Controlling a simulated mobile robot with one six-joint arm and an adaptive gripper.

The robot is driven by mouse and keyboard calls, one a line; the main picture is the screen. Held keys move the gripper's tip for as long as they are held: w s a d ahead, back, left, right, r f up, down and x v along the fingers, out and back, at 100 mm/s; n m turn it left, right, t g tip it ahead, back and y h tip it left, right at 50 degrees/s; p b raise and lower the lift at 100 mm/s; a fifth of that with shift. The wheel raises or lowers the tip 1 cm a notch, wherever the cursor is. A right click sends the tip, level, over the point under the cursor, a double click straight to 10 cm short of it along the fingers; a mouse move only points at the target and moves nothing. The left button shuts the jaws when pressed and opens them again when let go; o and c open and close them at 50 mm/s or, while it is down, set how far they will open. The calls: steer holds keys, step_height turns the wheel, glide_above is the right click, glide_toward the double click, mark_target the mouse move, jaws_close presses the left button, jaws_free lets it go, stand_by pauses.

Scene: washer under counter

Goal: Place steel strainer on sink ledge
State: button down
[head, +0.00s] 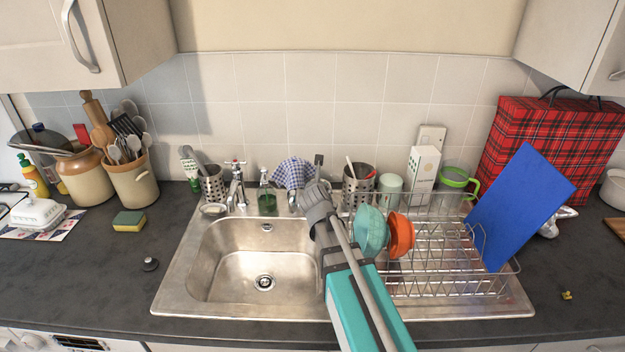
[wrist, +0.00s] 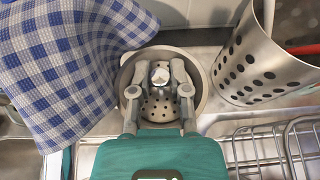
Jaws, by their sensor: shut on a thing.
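The steel strainer (wrist: 160,103) is a round, shallow metal cup with small holes and a pale knob in its middle. It shows in the wrist view directly under my gripper (wrist: 160,75). The two fingers are shut on its knob, one on each side. The strainer looks level and sits over the steel sink ledge (wrist: 212,112), behind the bowl; I cannot tell whether it touches the ledge. In the head view my wrist hides the strainer and fingertips, and the ledge (head: 262,213) runs along the back of the sink.
A blue checked cloth (wrist: 75,60) hangs close on the left, and a perforated steel utensil holder (wrist: 262,65) stands close on the right. The wire dish rack (head: 450,262) is at right. The tap (head: 237,188) and green soap bottle (head: 266,197) stand left. The sink bowl (head: 235,260) is empty.

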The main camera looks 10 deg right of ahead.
steer(key=shift+w, duration=0.5)
steer(key=shift+f, duration=0.25)
step_height(320, 180, down, 6)
steer(key=b, duration=0.6)
steer(key=shift+f+b, duration=0.2)
steer(key=shift+b, duration=0.2)
steer(key=shift+f+b, duration=0.55)
stand_by(0.7)
steer(key=c, duration=0.5)
jaws_free()
steer(key=shift+r, duration=0.15)
